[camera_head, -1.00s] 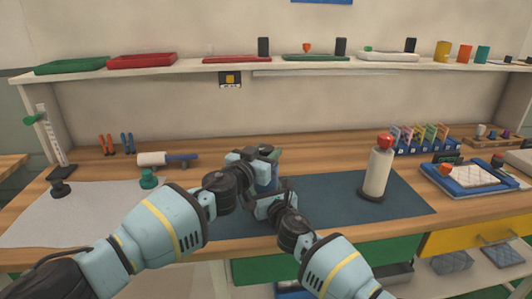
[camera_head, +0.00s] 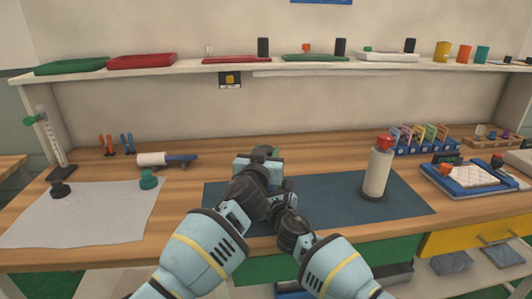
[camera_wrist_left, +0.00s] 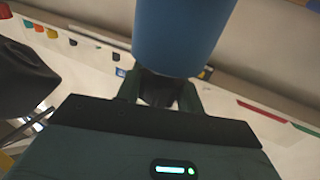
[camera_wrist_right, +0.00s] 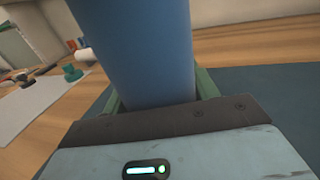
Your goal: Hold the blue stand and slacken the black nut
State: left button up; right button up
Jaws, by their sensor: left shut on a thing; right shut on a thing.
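The blue stand is an upright smooth cylinder, seen close up in the right wrist view (camera_wrist_right: 140,50) and in the left wrist view (camera_wrist_left: 185,30). My right gripper (camera_wrist_right: 160,95) is shut around it, one green finger on each side. My left gripper (camera_head: 263,154) is above the right one in the head view. In the left wrist view its fingers are shut on a dark piece at the stand's end, which looks like the black nut (camera_wrist_left: 160,90). The arms hide most of the stand and nut in the head view.
The stand is over a dark blue mat (camera_head: 335,200). A cream bottle with a red top (camera_head: 376,172) stands to the right. A grey sheet (camera_head: 85,215) and a green knob-like piece (camera_head: 149,178) are at left. A shelf (camera_head: 190,67) with trays runs along the back.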

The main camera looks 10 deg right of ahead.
pick_arm(q)
jog(key=shift+r, duration=0.3)
jog(key=o, duration=1)
jog(key=shift+f, duration=0.15)
jog(key=shift+s, duration=0.1)
jog(key=v, duration=1.1)
jog(key=shift+s+a, duration=0.15)
jog(key=shift+s, duration=0.25)
